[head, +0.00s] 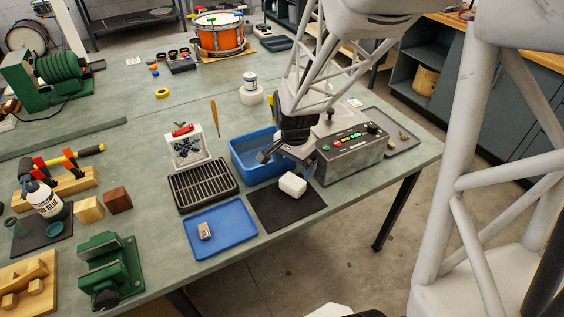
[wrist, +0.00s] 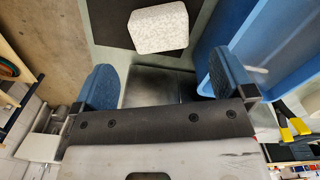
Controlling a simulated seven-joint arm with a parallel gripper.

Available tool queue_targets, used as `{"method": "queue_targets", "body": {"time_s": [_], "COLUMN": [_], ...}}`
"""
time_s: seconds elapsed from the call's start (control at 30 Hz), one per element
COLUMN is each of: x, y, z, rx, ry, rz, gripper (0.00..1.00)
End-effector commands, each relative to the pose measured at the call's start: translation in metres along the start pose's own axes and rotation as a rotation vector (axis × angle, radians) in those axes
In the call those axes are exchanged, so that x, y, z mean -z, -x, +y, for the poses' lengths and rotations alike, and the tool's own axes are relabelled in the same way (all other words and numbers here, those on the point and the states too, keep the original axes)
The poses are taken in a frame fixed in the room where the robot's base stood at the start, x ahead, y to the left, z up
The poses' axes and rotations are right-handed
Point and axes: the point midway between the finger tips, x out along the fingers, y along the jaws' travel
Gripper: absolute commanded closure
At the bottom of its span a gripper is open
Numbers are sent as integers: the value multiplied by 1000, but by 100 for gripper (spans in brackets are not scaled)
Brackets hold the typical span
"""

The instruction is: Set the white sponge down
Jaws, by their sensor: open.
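The white sponge (head: 292,185) is a pale block lying on a black mat (head: 270,211) in the head view. It also shows in the wrist view (wrist: 159,28), on the black mat (wrist: 112,22). My gripper (head: 288,158) is open, with its two blue-padded fingers (wrist: 160,84) wide apart. The sponge lies beyond the fingertips in the wrist view and nothing is between the fingers. In the head view my gripper is just above and behind the sponge, by the blue bin.
A blue bin (head: 246,160) stands behind the mat. A control box (head: 350,158) with coloured buttons is to the right. A blue tray (head: 236,240) holding a small block (head: 204,231) lies to the left. A black rack (head: 203,184) is behind that tray. The table's front edge is near the mat.

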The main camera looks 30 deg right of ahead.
Motion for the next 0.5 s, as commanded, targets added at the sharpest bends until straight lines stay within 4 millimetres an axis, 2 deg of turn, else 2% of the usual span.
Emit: {"method": "queue_targets", "body": {"time_s": [0.03,0.2,0.5], "x": [0,0,0], "y": [9,27,37], "z": [0,0,0], "rx": [3,2,1], "ry": [0,0,0], "rz": [3,1,1], "gripper": [0,0,0]}}
